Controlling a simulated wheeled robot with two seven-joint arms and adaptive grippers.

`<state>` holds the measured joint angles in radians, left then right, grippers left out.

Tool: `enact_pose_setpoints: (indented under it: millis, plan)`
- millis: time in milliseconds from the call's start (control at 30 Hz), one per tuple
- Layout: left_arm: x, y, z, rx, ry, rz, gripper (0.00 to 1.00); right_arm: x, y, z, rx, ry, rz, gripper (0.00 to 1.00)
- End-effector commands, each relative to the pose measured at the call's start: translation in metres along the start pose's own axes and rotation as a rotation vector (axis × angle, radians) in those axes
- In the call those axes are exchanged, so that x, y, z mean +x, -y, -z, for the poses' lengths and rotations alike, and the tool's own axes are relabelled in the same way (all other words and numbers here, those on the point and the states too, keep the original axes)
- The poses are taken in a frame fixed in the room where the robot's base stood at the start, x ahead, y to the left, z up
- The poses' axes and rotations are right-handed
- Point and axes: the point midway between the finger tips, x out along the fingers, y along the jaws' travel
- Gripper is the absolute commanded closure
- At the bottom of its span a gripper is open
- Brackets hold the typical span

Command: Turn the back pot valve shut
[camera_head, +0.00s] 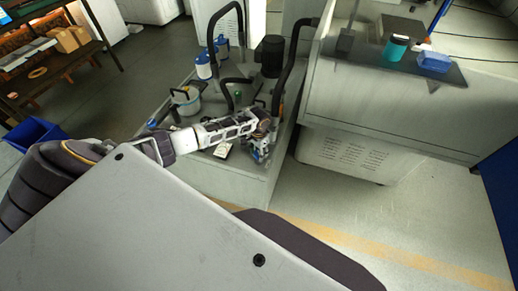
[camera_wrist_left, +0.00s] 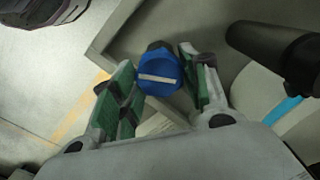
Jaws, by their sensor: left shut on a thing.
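A blue round valve knob (camera_wrist_left: 160,64) with a white bar across its face sits between the green-padded fingers of my left gripper (camera_wrist_left: 158,84) in the left wrist view. The bar lies nearly level across that picture. The gripper is shut on this knob. In the head view my left gripper (camera_head: 261,147) is at the front right part of the low grey tray bench (camera_head: 246,186). Blue parts show at its tip, but the knob's face is hidden there. I cannot tell from these frames which pot the valve serves. My right gripper is not in view.
White pots with blue tops (camera_head: 203,68) and a lidded pot (camera_head: 187,101) stand at the bench's left. Black hoses (camera_head: 292,58) arch over the bench near a dark cylinder (camera_head: 272,56). A large grey machine (camera_head: 385,104) borders it on the right.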

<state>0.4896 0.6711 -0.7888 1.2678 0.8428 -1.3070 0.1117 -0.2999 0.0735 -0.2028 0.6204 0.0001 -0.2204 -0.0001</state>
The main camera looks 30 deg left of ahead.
Motion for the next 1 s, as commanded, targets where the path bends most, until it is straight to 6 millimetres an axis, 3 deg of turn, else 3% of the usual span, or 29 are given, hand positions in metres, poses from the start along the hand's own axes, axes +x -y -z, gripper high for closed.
enact_pose_setpoints:
  millis: [600,1000]
  plan:
    - [-0.002,0.0,0.001,0.442,-0.002,0.001,0.79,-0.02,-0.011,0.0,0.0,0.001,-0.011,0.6]
    - [-0.001,0.0,0.001,0.606,-0.003,0.001,0.79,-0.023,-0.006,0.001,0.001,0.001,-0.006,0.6]
